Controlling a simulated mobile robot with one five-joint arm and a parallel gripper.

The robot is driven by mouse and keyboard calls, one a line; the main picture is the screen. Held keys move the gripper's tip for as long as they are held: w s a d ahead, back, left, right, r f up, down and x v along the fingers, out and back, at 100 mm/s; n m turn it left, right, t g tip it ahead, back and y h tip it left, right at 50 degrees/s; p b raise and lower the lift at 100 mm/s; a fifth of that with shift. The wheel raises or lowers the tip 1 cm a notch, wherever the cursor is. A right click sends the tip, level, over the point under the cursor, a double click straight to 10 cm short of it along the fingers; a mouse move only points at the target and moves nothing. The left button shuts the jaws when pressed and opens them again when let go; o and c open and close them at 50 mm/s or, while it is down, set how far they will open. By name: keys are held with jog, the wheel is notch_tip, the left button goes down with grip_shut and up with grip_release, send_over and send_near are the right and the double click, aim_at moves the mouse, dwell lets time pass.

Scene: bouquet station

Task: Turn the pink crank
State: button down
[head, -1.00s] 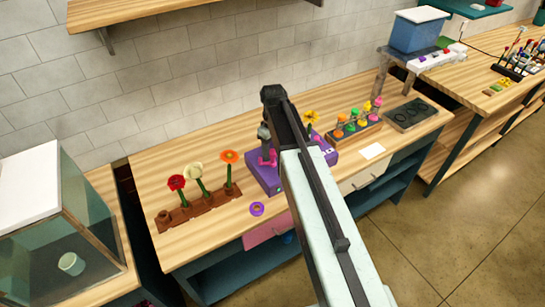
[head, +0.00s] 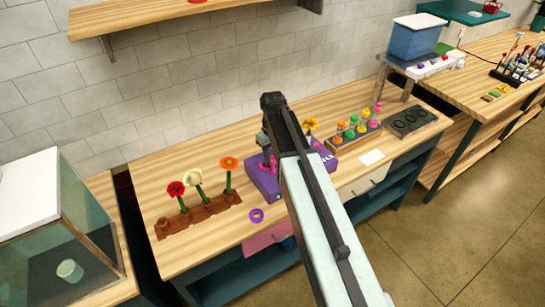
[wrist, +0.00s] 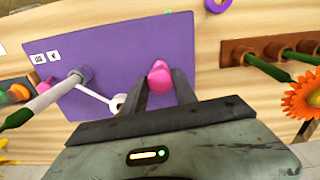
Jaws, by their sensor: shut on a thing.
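The pink crank knob (wrist: 159,75) stands between the two fingers of my gripper (wrist: 161,88) in the wrist view, and the fingers are shut on it. The knob is over the right part of a purple base (wrist: 125,50). A white rod with a round end lies beside the left finger. In the head view the purple base (head: 262,185) sits on the wooden bench, with pink parts (head: 268,161) partly hidden behind my arm. The fingertips are hidden there.
Left of the base, a brown rack (head: 205,213) holds red, white and orange flowers. A purple ring (head: 257,215) lies in front of it. A rack of colourful items (head: 355,135), a white card (head: 371,157) and a dark tray (head: 410,120) are to the right.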

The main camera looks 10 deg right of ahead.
jog(key=m, duration=0.6)
jog(key=shift+m, duration=0.4)
jog(key=shift+d, duration=0.1)
dwell(0.3)
jog(key=c, duration=1)
grip_release()
notch_tip(320, 180, up, 8)
jog(key=p, duration=0.8)
